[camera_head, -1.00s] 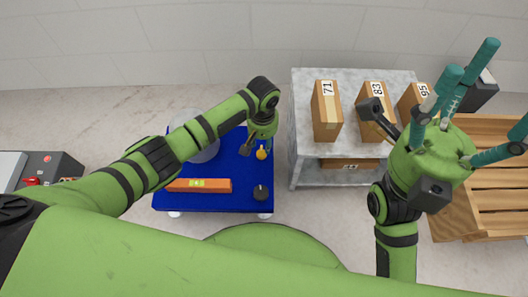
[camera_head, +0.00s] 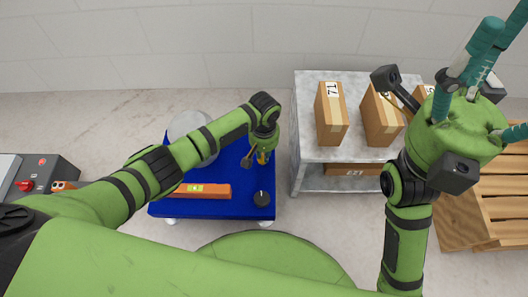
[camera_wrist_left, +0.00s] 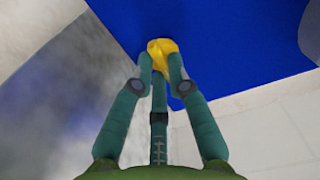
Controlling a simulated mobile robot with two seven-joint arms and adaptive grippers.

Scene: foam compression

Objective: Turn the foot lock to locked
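A small yellow piece (camera_head: 263,156), which may be the foot lock, sits near the right edge of the blue cart top (camera_head: 228,174). It also shows in the left wrist view (camera_wrist_left: 160,47) against the blue surface. My left gripper (camera_head: 262,151) reaches down over it. In the left wrist view, the teal fingers (camera_wrist_left: 160,66) converge on the yellow piece and appear closed around its near side; their tips partly hide it. No locked marking is readable. My right gripper (camera_head: 485,85) is raised at the right with its fingers spread, empty.
The cart also carries an orange level (camera_head: 201,190), a black knob (camera_head: 262,198) and a pale round object (camera_head: 192,135). A grey shelf (camera_head: 309,152) with cardboard boxes (camera_head: 330,115) stands close to its right. A wooden pallet (camera_head: 490,205) lies right; a dark device (camera_head: 52,168) stands left.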

